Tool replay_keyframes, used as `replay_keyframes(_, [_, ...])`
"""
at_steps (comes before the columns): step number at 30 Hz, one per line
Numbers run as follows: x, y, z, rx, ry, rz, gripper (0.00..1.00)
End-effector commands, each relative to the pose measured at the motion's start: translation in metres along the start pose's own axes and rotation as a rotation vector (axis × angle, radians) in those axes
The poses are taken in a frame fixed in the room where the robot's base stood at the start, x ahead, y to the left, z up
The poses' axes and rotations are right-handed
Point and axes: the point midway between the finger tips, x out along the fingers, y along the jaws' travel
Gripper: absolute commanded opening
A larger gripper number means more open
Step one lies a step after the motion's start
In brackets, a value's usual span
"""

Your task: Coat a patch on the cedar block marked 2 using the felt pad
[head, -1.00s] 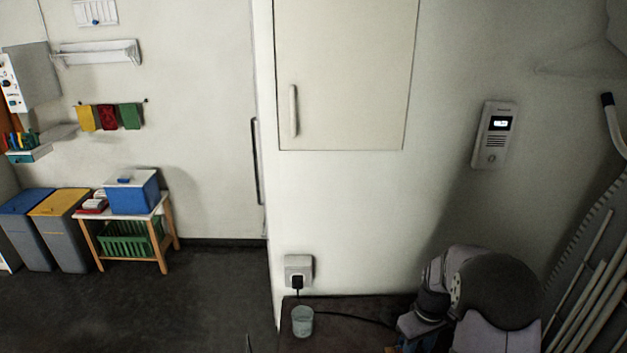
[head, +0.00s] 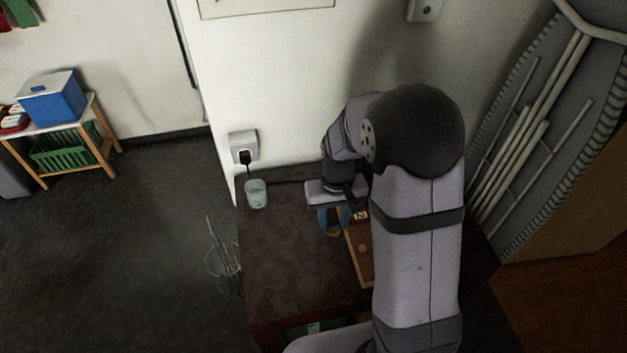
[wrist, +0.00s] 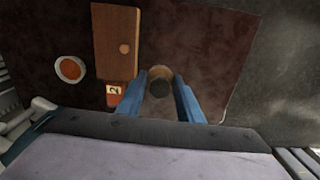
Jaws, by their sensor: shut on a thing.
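The cedar block (wrist: 116,30) lies flat on the dark tabletop, with a pale round spot on its face and a small red-orange tag marked 2 (wrist: 114,91) at its near end. In the head view the block (head: 365,265) is partly hidden by my arm. My gripper (wrist: 172,100) has blue fingers shut on a round wooden piece with a dark end, seemingly the felt pad (wrist: 160,86). It is to the right of the block's tagged end in the wrist view. In the head view my gripper (head: 335,221) is above the table; any contact is unclear.
A round white-rimmed dish with orange inside (wrist: 70,69) sits left of the block in the wrist view. The table (head: 290,250) is bare left of my gripper.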

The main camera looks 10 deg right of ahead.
Motion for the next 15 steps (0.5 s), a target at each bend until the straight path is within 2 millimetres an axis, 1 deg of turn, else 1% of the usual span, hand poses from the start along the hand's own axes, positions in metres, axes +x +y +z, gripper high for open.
replay_keyframes(2, [0.005, 0.008, 0.008, 0.022, -0.007, 0.0, 0.15])
replay_keyframes(6, [0.023, 0.021, 0.022, 0.061, -0.01, 0.0, 0.15])
replay_keyframes(8, [0.031, 0.029, 0.023, 0.083, -0.009, 0.0, 0.15])
replay_keyframes(11, [0.041, 0.04, 0.012, 0.112, -0.006, 0.0, 0.15])
replay_keyframes(14, [0.051, 0.053, -0.006, 0.142, -0.004, 0.0, 0.15])
replay_keyframes(15, [0.054, 0.059, -0.015, 0.154, -0.003, 0.0, 0.15])
